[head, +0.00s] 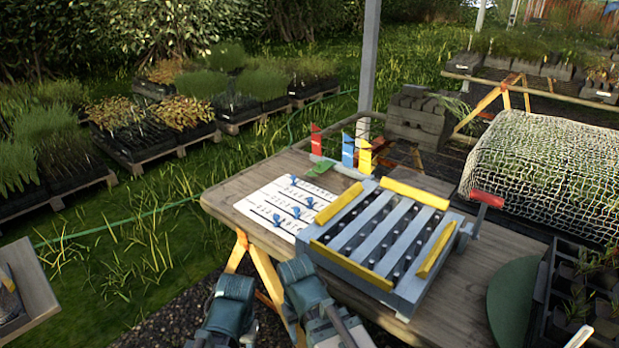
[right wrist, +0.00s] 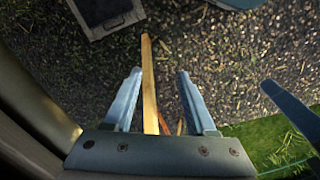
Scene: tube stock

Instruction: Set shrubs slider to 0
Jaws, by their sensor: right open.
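A white board (head: 263,204) printed with rows of numbers lies at the left end of the wooden table in the head view. Several blue sliders sit on its rows, one of them near the board's right side (head: 310,202). The labels are too small to read, so I cannot tell which slider is for shrubs or its value. My right gripper (right wrist: 159,71) is open and empty in the right wrist view, over gravel with an orange wooden bar between or beyond its fingers. In the head view my arm links show at the bottom; no gripper fingers are discernible there.
A grey slatted rack (head: 386,233) with yellow edge bars stands right of the board. A green piece (head: 319,167) and red, blue and yellow upright markers (head: 348,150) stand behind. A netted bed (head: 548,175) and black plant trays (head: 585,290) are at the right.

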